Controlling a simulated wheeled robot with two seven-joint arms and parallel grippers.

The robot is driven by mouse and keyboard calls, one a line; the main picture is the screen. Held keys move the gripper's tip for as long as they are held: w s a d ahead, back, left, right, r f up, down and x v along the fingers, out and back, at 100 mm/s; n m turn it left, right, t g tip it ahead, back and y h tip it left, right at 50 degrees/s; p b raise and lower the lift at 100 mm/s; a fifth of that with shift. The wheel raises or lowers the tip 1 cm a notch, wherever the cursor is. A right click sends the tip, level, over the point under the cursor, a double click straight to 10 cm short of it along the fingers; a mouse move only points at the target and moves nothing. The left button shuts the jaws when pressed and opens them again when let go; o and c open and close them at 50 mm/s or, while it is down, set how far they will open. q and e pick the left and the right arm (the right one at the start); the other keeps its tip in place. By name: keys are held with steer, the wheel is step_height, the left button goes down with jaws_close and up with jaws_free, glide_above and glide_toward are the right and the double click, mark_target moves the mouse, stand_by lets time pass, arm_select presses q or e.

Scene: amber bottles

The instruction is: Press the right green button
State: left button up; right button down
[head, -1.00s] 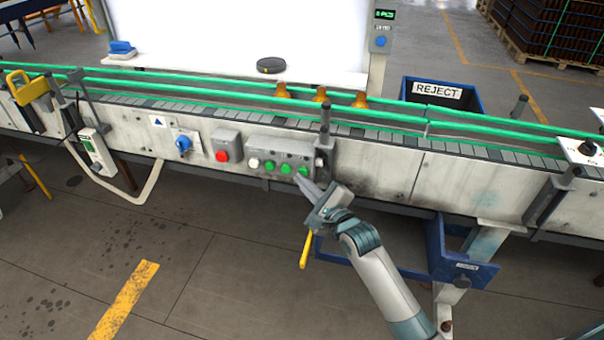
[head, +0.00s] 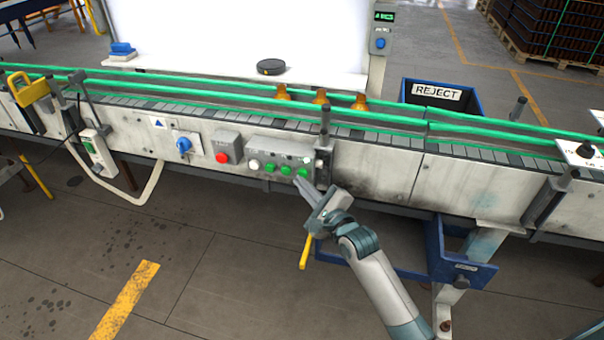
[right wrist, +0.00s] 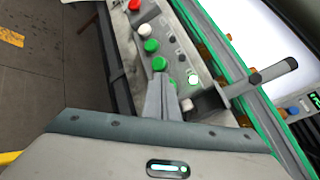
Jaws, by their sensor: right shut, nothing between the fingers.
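The grey button box (head: 264,152) on the conveyor's front side has a white button (head: 254,164) and a row of three green buttons. The right green button (head: 302,172) is at the row's right end. My right gripper (head: 297,179) is shut and empty, its fingertips just below and in front of that button. I cannot tell whether they touch it. A small white lamp (right wrist: 193,79) on the box is bright. My left gripper is out of view.
A red button (head: 222,157) and a blue knob (head: 183,145) sit left of the box. A dark post (head: 324,140) stands close to its right end. Amber bottles (head: 320,97) stand on the conveyor behind green rails. The blue reject bin (head: 470,102) is behind.

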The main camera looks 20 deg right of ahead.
steer(key=shift+s+a, duration=0.25)
steer(key=shift+s, duration=0.05)
steer(key=shift+s+a+p, duration=0.7)
steer(key=shift+s+p, duration=0.1)
steer(key=shift+s, duration=0.25)
steer(key=shift+s+a+p, duration=0.7)
steer(key=shift+s+p, duration=0.1)
steer(key=shift+s, duration=0.25)
